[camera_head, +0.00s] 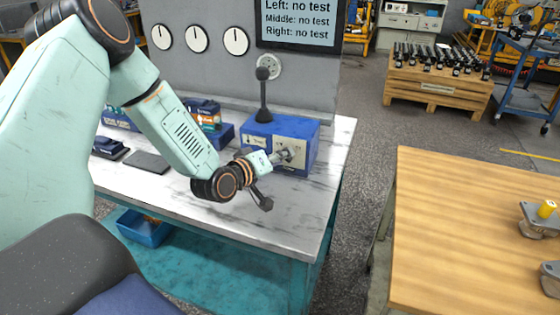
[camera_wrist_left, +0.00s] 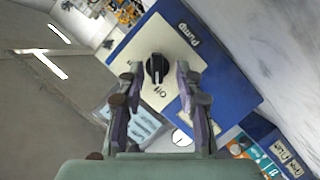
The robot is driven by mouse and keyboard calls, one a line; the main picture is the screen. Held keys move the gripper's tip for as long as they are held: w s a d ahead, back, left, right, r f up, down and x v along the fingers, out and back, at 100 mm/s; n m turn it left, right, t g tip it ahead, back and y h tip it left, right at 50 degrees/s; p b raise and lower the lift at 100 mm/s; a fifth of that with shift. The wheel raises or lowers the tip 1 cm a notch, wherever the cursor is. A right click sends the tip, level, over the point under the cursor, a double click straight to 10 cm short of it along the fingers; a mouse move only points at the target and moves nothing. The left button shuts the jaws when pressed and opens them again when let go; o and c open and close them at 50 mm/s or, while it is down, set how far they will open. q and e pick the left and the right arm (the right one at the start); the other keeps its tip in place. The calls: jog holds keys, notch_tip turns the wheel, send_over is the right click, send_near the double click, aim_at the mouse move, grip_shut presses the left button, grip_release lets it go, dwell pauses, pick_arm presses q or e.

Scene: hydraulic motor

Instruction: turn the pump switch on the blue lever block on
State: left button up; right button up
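The blue lever block (camera_head: 305,135) stands on the grey-white workbench, with a tall black lever (camera_head: 263,95) on top. In the left wrist view its blue panel (camera_wrist_left: 228,80) shows the word "Pump" and a pale plate. The black pump switch knob (camera_wrist_left: 157,68) sits on this plate, with an "Off" label beside it. My left gripper (camera_head: 287,156) is at the block's front face. In the left wrist view its two fingers (camera_wrist_left: 160,72) are apart, one on each side of the knob, with small gaps showing. Whether the tips overlap the knob in depth is unclear. My right gripper is not in view.
The workbench's front strip (camera_head: 265,215) is clear. Blue boxes (camera_head: 205,115) and dark flat items (camera_head: 148,162) lie left of the block. A grey panel with gauges (camera_head: 197,39) rises behind. A wooden table (camera_head: 470,220) with metal parts stands at right, across a floor gap.

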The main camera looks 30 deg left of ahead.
pick_arm(q)
jog(key=shift+d+r, duration=0.15)
jog(key=shift+d, duration=0.05)
jog(key=shift+c, duration=0.3)
jog(key=shift+w+a, duration=0.1)
jog(key=shift+a, duration=0.05)
jog(key=c, duration=0.4)
grip_shut()
